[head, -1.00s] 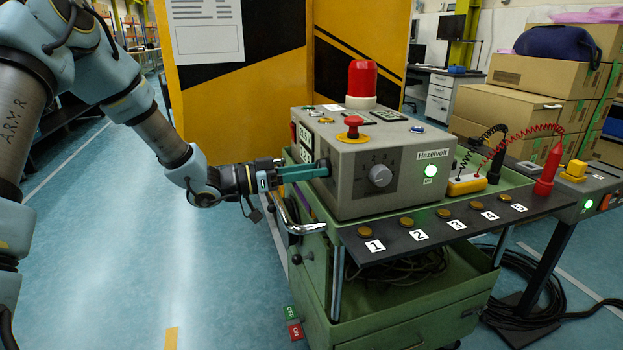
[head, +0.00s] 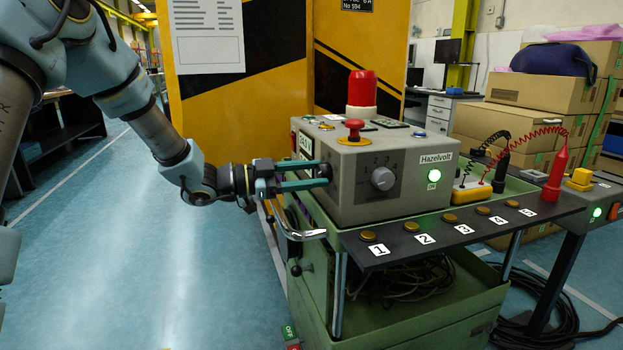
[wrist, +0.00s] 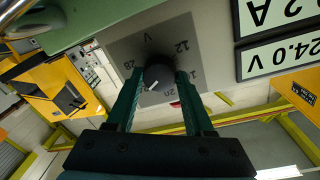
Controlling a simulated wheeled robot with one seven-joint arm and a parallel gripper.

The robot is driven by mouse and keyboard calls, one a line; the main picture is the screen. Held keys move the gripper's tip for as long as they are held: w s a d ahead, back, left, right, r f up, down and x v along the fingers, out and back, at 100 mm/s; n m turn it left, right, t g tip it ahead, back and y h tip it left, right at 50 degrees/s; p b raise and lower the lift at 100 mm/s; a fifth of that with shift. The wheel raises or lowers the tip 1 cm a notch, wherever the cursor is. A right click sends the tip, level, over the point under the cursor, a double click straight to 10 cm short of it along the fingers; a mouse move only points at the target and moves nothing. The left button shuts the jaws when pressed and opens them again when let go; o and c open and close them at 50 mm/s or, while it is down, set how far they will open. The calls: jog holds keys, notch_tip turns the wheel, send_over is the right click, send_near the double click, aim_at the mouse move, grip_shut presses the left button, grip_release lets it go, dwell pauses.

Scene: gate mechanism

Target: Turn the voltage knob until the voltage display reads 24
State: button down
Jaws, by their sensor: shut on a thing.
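The voltage knob (wrist: 158,78) is dark and round, on a grey dial plate marked V with numbers around it. A white pointer mark shows on its lower left side, between the 28 and 20 marks. My gripper (wrist: 158,82) is shut on the knob, one green finger on each side. In the head view, my gripper (head: 322,176) reaches the left side of the grey Hazelvolt box (head: 350,200) from the left. The voltage display (wrist: 282,58) reads 24.0 V in the wrist view.
A current display in A (wrist: 275,17) sits beside the voltage display. A second knob (head: 383,178) is on the box's front, with a red mushroom button (head: 355,126) on top. A metal cart handle (head: 298,228) lies just below my gripper.

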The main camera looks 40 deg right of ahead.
jog(key=shift+f, duration=0.15)
jog(key=shift+c, duration=1.4)
grip_release()
jog(key=shift+a, duration=0.1)
jog(key=v, duration=1)
jog(key=shift+w+a, duration=0.25)
